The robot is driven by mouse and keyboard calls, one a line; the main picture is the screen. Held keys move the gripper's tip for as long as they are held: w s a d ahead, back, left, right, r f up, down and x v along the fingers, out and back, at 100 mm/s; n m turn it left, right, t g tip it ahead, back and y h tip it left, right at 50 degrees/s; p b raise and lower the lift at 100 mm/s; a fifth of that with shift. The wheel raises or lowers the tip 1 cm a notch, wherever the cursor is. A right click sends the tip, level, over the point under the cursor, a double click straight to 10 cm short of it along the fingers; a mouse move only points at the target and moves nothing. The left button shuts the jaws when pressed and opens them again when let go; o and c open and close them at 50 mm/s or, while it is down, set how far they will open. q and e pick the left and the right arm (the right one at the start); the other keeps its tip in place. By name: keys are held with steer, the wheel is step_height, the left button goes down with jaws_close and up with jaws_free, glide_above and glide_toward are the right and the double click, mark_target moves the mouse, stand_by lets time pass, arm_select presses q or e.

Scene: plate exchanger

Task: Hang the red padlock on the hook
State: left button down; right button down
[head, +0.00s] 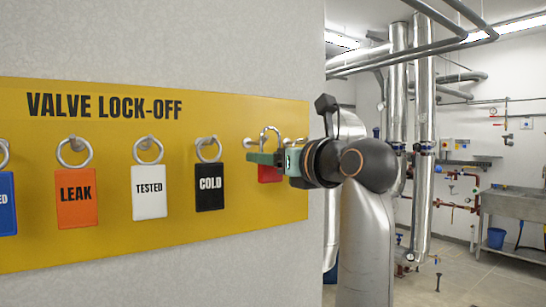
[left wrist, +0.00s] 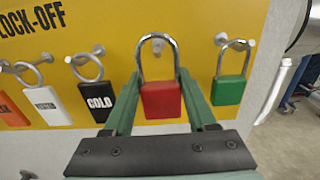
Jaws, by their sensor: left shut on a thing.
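The red padlock (left wrist: 162,100) is upright between the two green fingers of my left gripper (left wrist: 162,108), its silver shackle pointing up. In the head view my left gripper (head: 268,160) is shut on it, and the red body (head: 269,174) is partly hidden by the fingers. A bare hook (head: 249,143) sticks out of the yellow board (head: 225,115), left of the shackle in the head view. My right gripper is not in view.
A black COLD tag (head: 210,187), a white TESTED tag (head: 149,192) and an orange LEAK tag (head: 75,200) hang at the left. A green padlock (left wrist: 229,91) hangs close on the right. Pipes and a sink (head: 510,205) stand far behind.

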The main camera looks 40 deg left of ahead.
arm_select(q)
steer(key=shift+f+x, duration=0.2)
steer(key=shift+x, duration=1.55)
steer(key=shift+a, duration=0.2)
steer(key=shift+d, duration=0.1)
steer(key=v, duration=0.8)
steer(key=shift+r, duration=0.2)
stand_by(0.5)
stand_by(1.0)
